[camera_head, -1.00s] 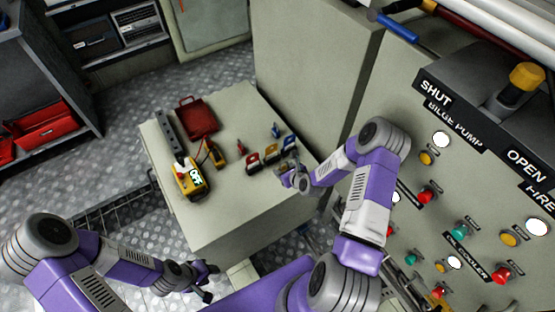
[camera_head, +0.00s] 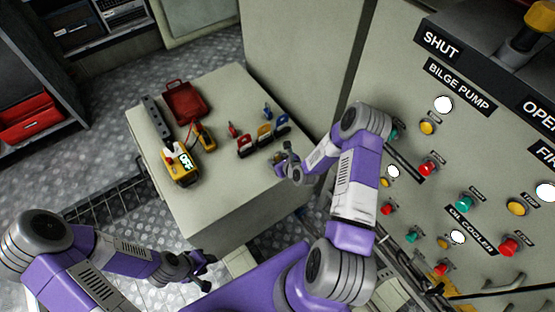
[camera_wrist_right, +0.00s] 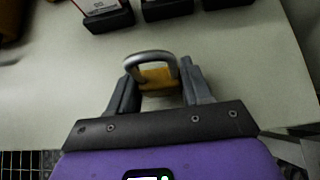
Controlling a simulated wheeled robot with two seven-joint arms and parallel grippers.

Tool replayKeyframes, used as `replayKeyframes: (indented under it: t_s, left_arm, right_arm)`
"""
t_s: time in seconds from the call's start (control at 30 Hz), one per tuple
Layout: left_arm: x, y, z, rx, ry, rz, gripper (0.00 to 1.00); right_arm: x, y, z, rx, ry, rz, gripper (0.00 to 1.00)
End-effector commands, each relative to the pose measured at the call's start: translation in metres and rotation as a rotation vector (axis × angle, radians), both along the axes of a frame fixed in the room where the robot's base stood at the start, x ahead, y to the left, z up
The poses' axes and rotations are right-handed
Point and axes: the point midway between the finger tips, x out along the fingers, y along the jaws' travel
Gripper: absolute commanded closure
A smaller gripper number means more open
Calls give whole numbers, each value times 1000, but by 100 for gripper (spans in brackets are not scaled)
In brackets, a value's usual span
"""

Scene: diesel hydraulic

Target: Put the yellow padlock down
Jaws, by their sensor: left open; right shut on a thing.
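The yellow padlock (camera_wrist_right: 158,77) is between the fingers of my right gripper (camera_wrist_right: 160,88) in the right wrist view, its grey shackle pointing away from the wrist. My right gripper is shut on it. In the head view my right gripper (camera_head: 283,163) is over the right part of the pale cabinet top (camera_head: 225,190), in front of the row of padlocks. Whether the padlock touches the surface I cannot tell. My left gripper (camera_head: 207,272) is open and empty, low in front of the cabinet and apart from it.
Red, yellow and blue padlocks (camera_head: 264,132) stand in dark holders behind my right gripper. A yellow meter (camera_head: 181,168), a red box (camera_head: 186,102) and a grey bar (camera_head: 156,117) lie to the left. A button panel (camera_head: 440,170) rises at right. The cabinet's front middle is clear.

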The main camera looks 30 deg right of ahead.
Motion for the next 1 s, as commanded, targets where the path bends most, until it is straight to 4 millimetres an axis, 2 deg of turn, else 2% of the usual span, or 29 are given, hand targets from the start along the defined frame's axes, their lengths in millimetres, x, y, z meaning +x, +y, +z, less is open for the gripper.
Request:
replayKeyframes:
  t_s: [0.33,0.93,0.97,1.0]
  left_arm:
    - [0,0,1,0,0,0,57]
    - [0,0,1,0,0,0,57]
    - [0,0,1,0,0,0,57]
    - [0,0,1,0,0,0,57]
  right_arm:
    - [0,0,0,0,-1,0,75]
    - [0,0,-12,0,-1,0,75]
    - [1,0,-12,0,-1,1,48]
    - [1,0,-11,-1,-1,1,42]
